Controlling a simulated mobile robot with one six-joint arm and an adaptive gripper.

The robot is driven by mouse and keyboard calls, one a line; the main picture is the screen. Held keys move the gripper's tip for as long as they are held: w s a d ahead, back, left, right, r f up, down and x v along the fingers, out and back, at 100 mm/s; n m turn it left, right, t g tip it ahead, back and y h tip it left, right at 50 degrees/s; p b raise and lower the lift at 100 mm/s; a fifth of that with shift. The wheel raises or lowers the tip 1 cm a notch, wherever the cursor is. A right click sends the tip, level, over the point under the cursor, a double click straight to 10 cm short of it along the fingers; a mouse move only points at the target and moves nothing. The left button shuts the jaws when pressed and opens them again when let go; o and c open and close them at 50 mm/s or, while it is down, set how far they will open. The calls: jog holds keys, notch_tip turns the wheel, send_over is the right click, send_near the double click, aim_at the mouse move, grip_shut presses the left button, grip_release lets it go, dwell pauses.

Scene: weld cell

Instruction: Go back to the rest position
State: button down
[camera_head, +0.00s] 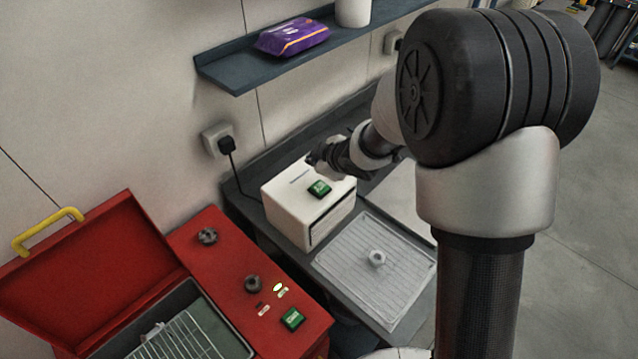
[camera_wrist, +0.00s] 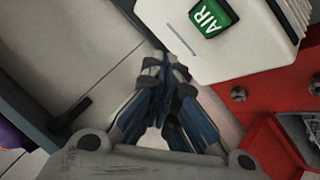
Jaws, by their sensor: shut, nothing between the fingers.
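My gripper (camera_head: 322,157) is above the back edge of the white box (camera_head: 290,213) in the head view, with my arm reaching in from the right. In the wrist view its fingertips (camera_wrist: 167,66) are together and hold nothing. The white box carries a green label (camera_head: 319,189), which reads AIR in the wrist view (camera_wrist: 209,17). I cannot tell the exact gap between the fingertips and the box.
A red case (camera_head: 214,240) with its lid open stands at the left, with knobs and a green label. A shelf (camera_head: 240,77) with a purple pack (camera_head: 292,37) hangs above.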

jog(key=s+d+r+m+h+b, duration=0.55)
jog(key=s+d+r+m, duration=0.25)
jog(key=s+d, duration=0.45)
jog(key=s+f+m+g+b, duration=0.1)
jog(key=s+m+b, duration=0.1)
jog(key=s, duration=0.9)
jog(key=s+f+m+g+y+b, duration=0.1)
jog(key=s+f+m+g+b, duration=0.1)
jog(key=s, duration=0.9)
jog(key=shift+s+d+f+m+g+b, duration=0.2)
jog(key=shift+s+m+g+b, duration=0.3)
jog(key=shift+m, duration=0.7)
jog(key=shift+w, duration=0.1)
